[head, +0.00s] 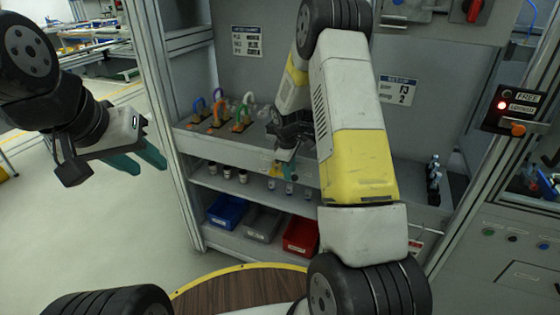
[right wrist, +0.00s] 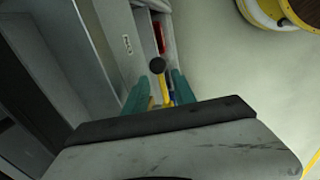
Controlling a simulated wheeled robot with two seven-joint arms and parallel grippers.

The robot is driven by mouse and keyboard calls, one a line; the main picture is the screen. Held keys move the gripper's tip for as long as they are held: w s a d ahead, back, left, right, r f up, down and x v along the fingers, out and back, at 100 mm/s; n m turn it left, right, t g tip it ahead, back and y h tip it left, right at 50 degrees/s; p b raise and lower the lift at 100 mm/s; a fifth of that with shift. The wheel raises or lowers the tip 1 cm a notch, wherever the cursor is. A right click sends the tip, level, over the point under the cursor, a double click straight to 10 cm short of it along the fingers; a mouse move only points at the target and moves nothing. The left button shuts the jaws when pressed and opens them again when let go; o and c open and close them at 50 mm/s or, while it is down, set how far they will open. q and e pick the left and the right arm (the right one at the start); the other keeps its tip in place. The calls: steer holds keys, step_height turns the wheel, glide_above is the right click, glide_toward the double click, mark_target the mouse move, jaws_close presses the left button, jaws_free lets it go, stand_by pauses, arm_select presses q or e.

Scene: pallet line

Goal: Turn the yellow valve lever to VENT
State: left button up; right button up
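The yellow valve lever (right wrist: 165,88) shows in the right wrist view with a black ball knob (right wrist: 156,65) at its end. It stands between the teal fingers of my right gripper (right wrist: 160,90), closer to the right finger, with a clear gap on the left. In the head view my right gripper (head: 284,170) is at the front of the grey cabinet, and the lever there is too small and covered to make out. No VENT marking is readable. My left gripper (head: 142,161) is open and empty, in free air left of the cabinet.
Colored hooks or clamps (head: 219,110) stand on the cabinet's upper shelf. Below are small bottles, then a blue bin (head: 228,211), a grey bin (head: 262,223) and a red bin (head: 300,238). A box marked FREE and LOCKED (head: 518,94) has a red light lit. The left floor is open.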

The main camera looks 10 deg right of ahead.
steer(key=shift+w+d+f, duration=0.1)
steer(key=shift+f, duration=0.4)
steer(key=shift+c, duration=0.4)
jaws_close()
stand_by(0.7)
